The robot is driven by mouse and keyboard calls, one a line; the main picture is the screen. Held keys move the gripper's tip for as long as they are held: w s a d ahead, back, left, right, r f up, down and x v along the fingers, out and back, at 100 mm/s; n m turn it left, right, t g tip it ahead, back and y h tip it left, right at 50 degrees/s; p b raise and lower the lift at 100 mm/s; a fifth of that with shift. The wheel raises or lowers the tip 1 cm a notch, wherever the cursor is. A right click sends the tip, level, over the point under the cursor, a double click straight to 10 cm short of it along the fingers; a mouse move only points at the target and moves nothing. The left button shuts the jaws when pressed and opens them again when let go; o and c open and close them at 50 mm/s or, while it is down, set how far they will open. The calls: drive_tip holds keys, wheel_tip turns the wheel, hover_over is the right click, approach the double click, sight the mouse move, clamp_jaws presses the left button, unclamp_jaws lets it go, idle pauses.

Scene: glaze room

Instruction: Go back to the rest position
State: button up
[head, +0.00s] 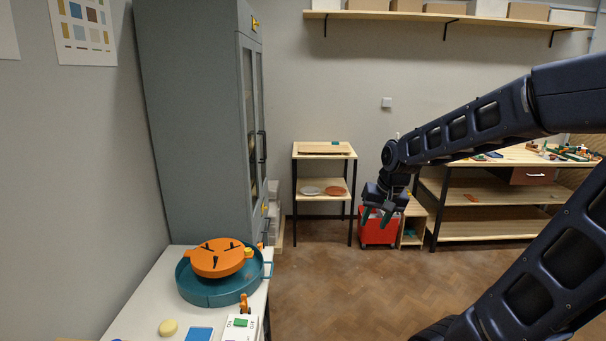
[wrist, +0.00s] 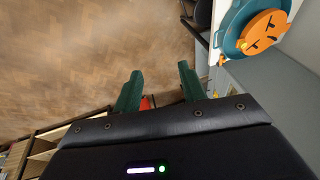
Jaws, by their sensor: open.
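My gripper (head: 378,214) hangs in the middle of the room in the head view, fingers pointing down. Its two green fingers (wrist: 158,88) stand apart in the wrist view. Nothing is between them but a view of the floor and a bit of red. My dark blue arm reaches in from the right side of the head view. The gripper is clear of the white table at the lower left and appears in front of the red bin (head: 366,238).
A white table (head: 140,318) at the lower left holds a teal round tray (head: 200,292) with an orange disc (head: 217,260). A grey cabinet (head: 190,130) stands behind it. A small shelf (head: 324,187) and a workbench (head: 465,190) line the back. The wooden floor (head: 330,285) is open.

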drive_tip(key=s+d+r+t+h, duration=0.1)
drive_tip(key=s+d+r+h, duration=0.1)
drive_tip(key=s+d+r, duration=0.4)
drive_tip(key=shift+s+d+t, duration=0.3)
drive_tip(key=shift+s+d, duration=0.7)
drive_tip(key=shift+s, duration=1)
drive_tip(key=shift+c, duration=0.2)
